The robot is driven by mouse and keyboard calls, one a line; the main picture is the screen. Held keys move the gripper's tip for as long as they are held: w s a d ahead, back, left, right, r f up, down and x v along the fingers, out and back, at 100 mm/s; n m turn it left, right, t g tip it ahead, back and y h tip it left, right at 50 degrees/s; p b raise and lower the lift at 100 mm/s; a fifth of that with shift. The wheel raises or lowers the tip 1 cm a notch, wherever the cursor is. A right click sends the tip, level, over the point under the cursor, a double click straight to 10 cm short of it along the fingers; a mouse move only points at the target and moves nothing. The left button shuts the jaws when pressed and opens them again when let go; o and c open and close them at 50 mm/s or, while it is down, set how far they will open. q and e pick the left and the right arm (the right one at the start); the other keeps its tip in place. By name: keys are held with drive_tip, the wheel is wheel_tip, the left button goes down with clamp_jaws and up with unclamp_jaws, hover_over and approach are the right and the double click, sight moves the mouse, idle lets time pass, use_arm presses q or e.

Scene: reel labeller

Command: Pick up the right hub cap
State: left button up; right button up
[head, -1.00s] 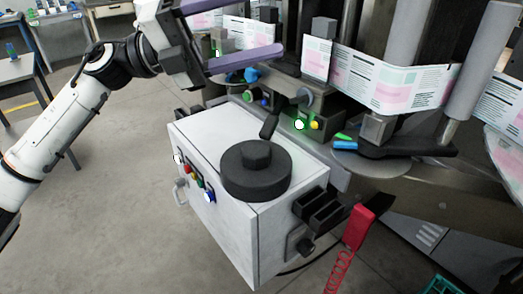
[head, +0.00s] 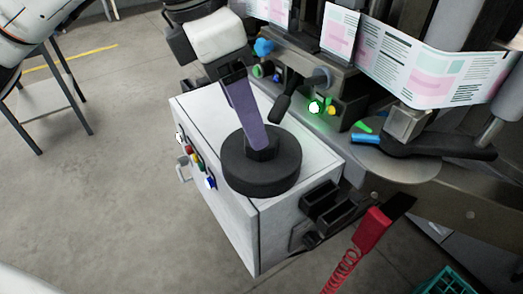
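A black round hub cap (head: 262,178) with a raised hexagonal knob lies flat on top of the white box (head: 320,156). It is the only hub cap I can make out. My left gripper (head: 258,146) comes down from above, with a purple finger reaching to the knob and overlapping it in the head view. The finger hides part of the knob. Only one finger shows clearly, so I cannot tell whether it touches the knob or how far the fingers are apart. My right gripper is not in view.
A black lever (head: 286,97) stands close behind the hub cap. Lit buttons (head: 315,107) and the label web (head: 430,72) are on the machine behind. A red tool (head: 370,231) with a coiled cord hangs at the front right. A grey table (head: 55,98) stands at left.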

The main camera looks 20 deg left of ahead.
sight(261, 153)
use_arm(q)
drive_tip(key=x, duration=0.5)
drive_tip(key=shift+w+d+f+p, duration=0.15)
drive_tip(key=shift+w+d+p, duration=0.25)
clamp_jaws()
